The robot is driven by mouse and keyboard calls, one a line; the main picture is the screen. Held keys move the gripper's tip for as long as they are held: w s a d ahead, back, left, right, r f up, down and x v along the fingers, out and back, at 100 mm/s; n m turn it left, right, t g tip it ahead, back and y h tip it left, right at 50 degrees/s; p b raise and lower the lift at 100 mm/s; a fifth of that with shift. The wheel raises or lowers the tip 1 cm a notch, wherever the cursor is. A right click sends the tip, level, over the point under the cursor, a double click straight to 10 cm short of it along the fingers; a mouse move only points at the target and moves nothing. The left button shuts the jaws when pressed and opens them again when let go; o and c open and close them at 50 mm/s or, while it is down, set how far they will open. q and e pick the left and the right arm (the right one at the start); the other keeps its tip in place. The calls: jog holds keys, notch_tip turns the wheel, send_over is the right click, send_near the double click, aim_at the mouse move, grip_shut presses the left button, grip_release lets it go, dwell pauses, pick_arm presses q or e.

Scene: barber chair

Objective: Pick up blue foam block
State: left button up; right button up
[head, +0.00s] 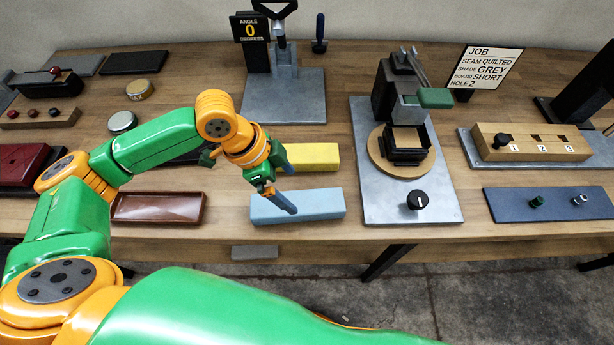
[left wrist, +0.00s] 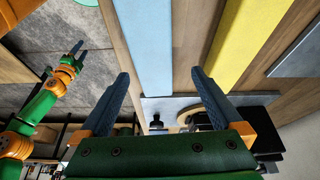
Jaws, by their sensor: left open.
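The blue foam block (head: 322,203) is a long light-blue bar lying near the front edge of the workbench. My left gripper (head: 290,190) is open and empty above its left part in the head view. In the left wrist view the blue foam block (left wrist: 146,45) runs lengthwise between the two spread fingers of the left gripper (left wrist: 161,80), apart from both. My right gripper (left wrist: 70,60) shows small at the left of the left wrist view, away from the block; its opening is unclear.
A yellow block (head: 312,157) lies just behind the blue one. A brown tray (head: 158,208) is to the left, and a grey metal plate (head: 440,205) with a black knob (head: 417,200) is to the right. The bench's front edge (head: 300,236) is close.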

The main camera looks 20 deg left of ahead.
aim_at(299, 202)
pick_arm(q)
jog(key=shift+w+d+f, duration=0.1)
jog(key=shift+w+f, duration=0.15)
jog(key=shift+w, duration=0.1)
jog(key=f, duration=0.1)
jog(key=s+d+f, duration=0.1)
jog(key=f+p, duration=0.1)
jog(key=shift+s+d+f, duration=0.3)
jog(key=shift+s, duration=0.1)
jog(key=shift+x, duration=1.1)
jog(key=shift+w+f, duration=0.1)
jog(key=shift+w, duration=0.2)
jog(key=shift+s+a, duration=0.1)
jog(key=shift+s, duration=0.05)
jog(key=c, duration=1.3)
pick_arm(e)
jog(key=shift+s+r, duration=0.3)
jog(key=shift+r, duration=0.2)
